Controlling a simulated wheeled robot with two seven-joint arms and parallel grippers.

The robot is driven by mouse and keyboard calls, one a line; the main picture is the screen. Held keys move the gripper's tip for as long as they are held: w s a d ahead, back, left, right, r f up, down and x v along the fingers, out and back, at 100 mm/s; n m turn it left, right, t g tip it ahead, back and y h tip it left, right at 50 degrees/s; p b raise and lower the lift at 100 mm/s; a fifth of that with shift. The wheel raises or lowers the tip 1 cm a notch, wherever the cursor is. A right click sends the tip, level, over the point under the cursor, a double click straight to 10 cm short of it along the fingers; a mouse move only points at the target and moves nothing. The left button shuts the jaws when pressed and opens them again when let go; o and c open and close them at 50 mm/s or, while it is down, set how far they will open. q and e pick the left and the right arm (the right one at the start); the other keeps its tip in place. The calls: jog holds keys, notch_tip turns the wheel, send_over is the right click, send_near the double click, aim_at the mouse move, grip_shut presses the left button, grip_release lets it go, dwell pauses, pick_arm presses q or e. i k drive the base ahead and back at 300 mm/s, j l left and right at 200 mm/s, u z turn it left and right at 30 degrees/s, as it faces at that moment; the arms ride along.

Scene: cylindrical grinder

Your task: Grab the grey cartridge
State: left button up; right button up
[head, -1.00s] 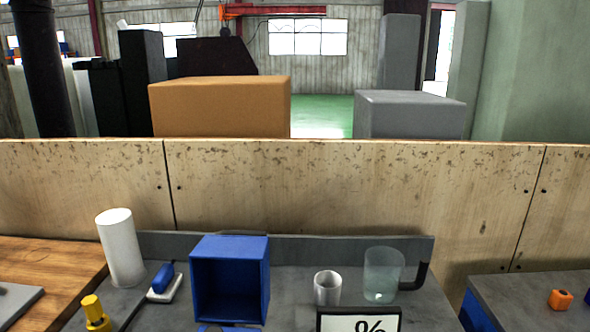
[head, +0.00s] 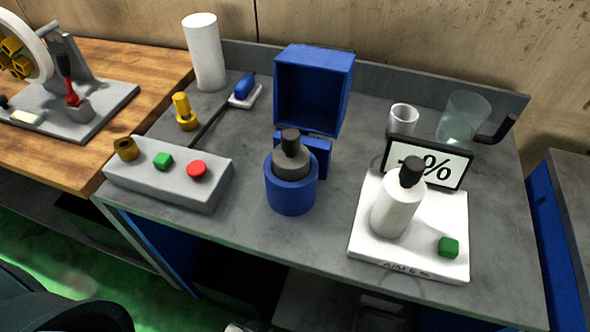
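The grey cartridge (head: 291,163) is a dark grey cylinder with a black knob on top. It stands upright in a round blue holder (head: 291,194) near the middle of the grey bench. Its lower part is hidden inside the holder. Neither of my grippers shows in the head view, so I cannot tell where they are relative to the cartridge.
An open blue box (head: 345,90) stands behind the holder. A grey button panel (head: 170,183) is to the left. To the right, a white scale (head: 370,250) carries a white bottle (head: 397,208) with a black cap. The bench's front strip (head: 310,240) is clear.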

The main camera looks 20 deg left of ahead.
aim_at(290, 160)
jog(key=j+z, duration=0.15)
jog(key=z, duration=0.8)
jog(key=k+j+z, duration=0.25)
jog(key=j+z, duration=0.25)
jog(key=k+j+z, duration=0.25)
jog(key=z, duration=0.2)
jog(key=k+j, duration=0.25)
jog(key=k, duration=0.2)
jog(key=k+j+z, duration=0.15)
jog(key=k, duration=0.3)
jog(key=j, duration=0.1)
